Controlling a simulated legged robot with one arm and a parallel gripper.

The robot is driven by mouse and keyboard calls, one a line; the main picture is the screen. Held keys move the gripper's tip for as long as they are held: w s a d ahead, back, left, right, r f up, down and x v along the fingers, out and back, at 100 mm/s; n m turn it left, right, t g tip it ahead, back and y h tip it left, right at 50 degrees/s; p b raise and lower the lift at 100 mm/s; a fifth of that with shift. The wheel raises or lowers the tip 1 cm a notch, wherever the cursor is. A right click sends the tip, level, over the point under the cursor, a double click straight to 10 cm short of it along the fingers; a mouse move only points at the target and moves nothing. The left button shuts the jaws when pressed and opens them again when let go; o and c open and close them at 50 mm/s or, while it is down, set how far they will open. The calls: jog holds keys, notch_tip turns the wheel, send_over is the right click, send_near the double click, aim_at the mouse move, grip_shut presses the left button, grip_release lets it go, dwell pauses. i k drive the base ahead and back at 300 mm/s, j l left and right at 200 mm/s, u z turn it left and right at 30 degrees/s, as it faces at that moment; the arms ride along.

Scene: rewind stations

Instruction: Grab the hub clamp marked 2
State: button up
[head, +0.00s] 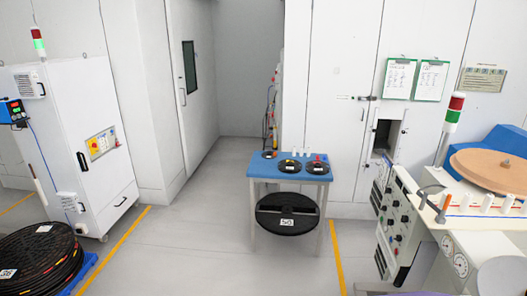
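A small table with a blue top (262,168) stands in the middle of the view. Two flat black round pieces lie on it: one (290,171) with a yellow mark, left of centre, and one (317,172) with a red and yellow part, to the right. A smaller dark round piece (269,155) lies at the back left of the top. I cannot read a 2 on any of them, so I cannot tell which is the hub clamp marked 2. My gripper is not in view.
A large black reel (287,205) with a white label hangs under the table top. A black coil (45,262) sits on a blue pallet at bottom left, beside a white cabinet (75,130). A control machine (400,220) stands right. Grey floor (190,250) before the table is clear.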

aim_at(269, 155)
jog(key=i+z, duration=0.1)
jog(key=i, duration=1.95)
jog(key=i+z, duration=0.1)
jog(key=i, duration=1.95)
